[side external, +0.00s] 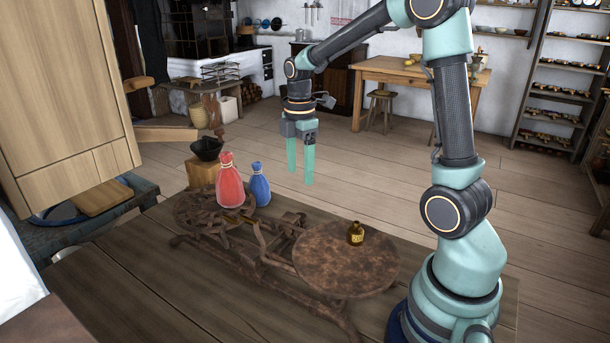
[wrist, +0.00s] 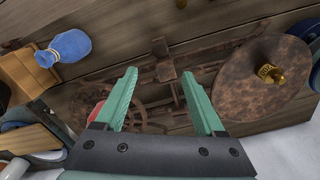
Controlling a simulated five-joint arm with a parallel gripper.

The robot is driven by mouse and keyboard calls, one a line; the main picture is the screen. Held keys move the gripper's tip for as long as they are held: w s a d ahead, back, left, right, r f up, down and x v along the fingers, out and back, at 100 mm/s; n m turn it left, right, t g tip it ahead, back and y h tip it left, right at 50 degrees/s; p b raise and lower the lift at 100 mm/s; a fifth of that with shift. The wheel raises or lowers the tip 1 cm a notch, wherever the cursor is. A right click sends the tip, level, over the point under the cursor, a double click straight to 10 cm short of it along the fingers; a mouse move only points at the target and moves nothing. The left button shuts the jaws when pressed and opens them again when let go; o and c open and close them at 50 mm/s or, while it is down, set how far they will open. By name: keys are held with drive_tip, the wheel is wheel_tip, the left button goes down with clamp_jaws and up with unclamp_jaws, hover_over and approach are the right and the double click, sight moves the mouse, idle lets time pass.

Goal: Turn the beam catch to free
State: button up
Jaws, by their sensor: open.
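A dark, rusty balance scale (side external: 262,243) stands on the wooden table, and its beam also shows in the wrist view (wrist: 200,62). A small block-like piece (wrist: 164,68) sits at mid-beam in the wrist view. It may be the beam catch, but I cannot tell its setting. A brass weight (side external: 355,233) stands on the round right pan (side external: 340,272). My gripper (side external: 300,177) is open and empty, in the air above and behind the scale. Its fingers (wrist: 159,76) frame the beam in the wrist view.
A black bowl (side external: 207,148) sits on a wooden block (side external: 202,173) behind the left pan. A wooden cabinet (side external: 62,95) stands at the left. The table front (side external: 150,275) is clear. Open floor (side external: 370,165) lies behind the table.

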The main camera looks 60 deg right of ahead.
wheel_tip(320, 180, down, 12)
drive_tip(key=n, duration=0.4)
drive_tip(key=shift+f, duration=0.1)
idle(0.6)
clamp_jaws()
